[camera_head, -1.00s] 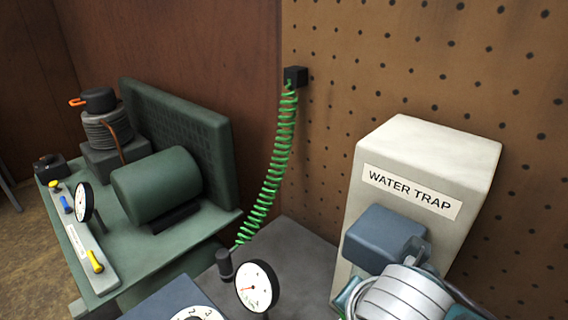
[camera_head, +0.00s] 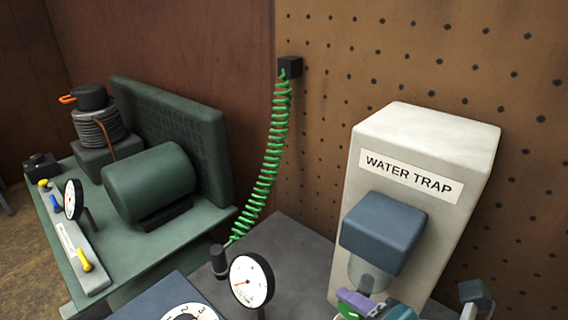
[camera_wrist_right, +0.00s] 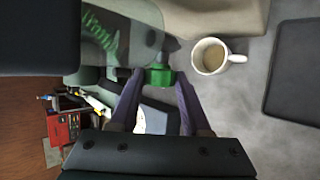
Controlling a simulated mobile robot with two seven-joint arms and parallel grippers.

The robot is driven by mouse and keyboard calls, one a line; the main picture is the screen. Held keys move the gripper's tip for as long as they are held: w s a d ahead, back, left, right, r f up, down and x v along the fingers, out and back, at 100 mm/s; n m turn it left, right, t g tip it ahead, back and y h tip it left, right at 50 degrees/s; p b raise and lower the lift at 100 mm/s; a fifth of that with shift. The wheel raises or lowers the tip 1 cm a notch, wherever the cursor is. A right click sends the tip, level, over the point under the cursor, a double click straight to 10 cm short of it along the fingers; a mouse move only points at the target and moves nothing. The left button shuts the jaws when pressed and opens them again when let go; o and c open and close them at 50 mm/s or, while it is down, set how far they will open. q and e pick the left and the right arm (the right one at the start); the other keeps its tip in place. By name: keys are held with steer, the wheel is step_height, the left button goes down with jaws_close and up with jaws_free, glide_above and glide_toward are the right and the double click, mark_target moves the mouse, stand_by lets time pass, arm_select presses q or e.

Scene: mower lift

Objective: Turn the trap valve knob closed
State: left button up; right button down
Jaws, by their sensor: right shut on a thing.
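The water trap is a cream housing (camera_head: 430,140) with a "WATER TRAP" label, a blue-grey block (camera_head: 383,232) on its front and a clear bowl (camera_head: 366,276) below. In the right wrist view a green knob (camera_wrist_right: 160,77) is at the end of the clear bowl (camera_wrist_right: 125,35). My right gripper (camera_wrist_right: 159,82) has its two purple-grey fingers on either side of the knob, shut on it. In the head view the gripper (camera_head: 362,303) is at the bottom edge, under the bowl, with a bit of green beside it. The knob's turn angle is unclear. My left gripper is not in view.
A dial gauge (camera_head: 251,281) stands left of the trap. A green coiled hose (camera_head: 268,165) hangs from the pegboard. A green compressor (camera_head: 152,183) is at left. In the right wrist view a white mug (camera_wrist_right: 211,57) stands near the knob, beside a dark flat pad (camera_wrist_right: 296,75).

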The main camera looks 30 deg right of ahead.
steer(key=shift+c, duration=1.9)
jaws_free()
steer(key=d+p+v, duration=0.1)
steer(key=v, duration=0.9)
steer(key=shift+a, duration=0.5)
